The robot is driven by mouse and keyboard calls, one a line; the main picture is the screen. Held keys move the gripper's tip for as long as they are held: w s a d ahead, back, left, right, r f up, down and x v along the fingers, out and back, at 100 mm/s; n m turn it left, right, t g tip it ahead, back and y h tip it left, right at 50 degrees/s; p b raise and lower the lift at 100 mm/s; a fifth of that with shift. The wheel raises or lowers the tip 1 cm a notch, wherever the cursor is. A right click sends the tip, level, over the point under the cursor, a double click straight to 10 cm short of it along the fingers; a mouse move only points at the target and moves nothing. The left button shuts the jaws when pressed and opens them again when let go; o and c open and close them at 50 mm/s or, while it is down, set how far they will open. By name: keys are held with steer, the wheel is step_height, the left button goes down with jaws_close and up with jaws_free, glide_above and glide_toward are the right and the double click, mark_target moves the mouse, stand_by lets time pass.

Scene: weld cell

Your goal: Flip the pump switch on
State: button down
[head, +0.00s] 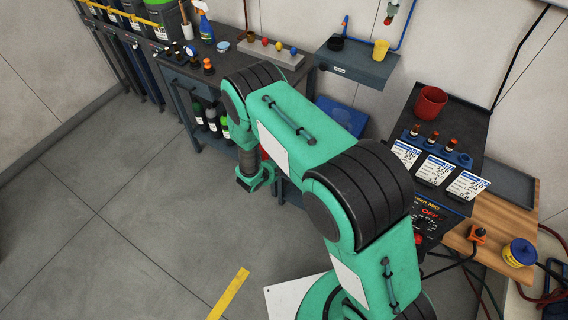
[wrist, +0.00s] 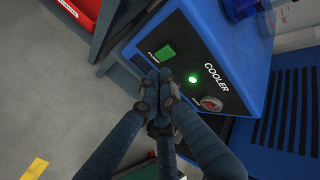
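In the wrist view, a blue box marked COOLER (wrist: 240,75) has a dark front panel. A green rocker switch (wrist: 165,52) sits on the panel, with a small white label beside it that looks like PUMP. A small green lamp (wrist: 193,79) glows right of the switch. My gripper (wrist: 158,82) has its dark fingertips together just below the switch in the picture. I see nothing between them. I cannot tell whether they touch the panel. In the head view, my arm hides the panel; part of a blue top (head: 341,114) shows behind it.
A round silver-and-red fitting (wrist: 211,103) sits on the panel right of the lamp. A red box (wrist: 70,12) is at upper left in the wrist view. In the head view, a bench with bottles (head: 213,118) stands left of my arm, and a red cup (head: 430,102) stands right. The floor at left is clear.

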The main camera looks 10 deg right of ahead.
steer(key=s+a+r+p, duration=0.1)
steer(key=s+a+r, duration=0.2)
steer(key=r, duration=0.4)
steer(key=shift+s+p, duration=0.15)
steer(key=shift+p, duration=0.15)
steer(key=shift+a, duration=0.1)
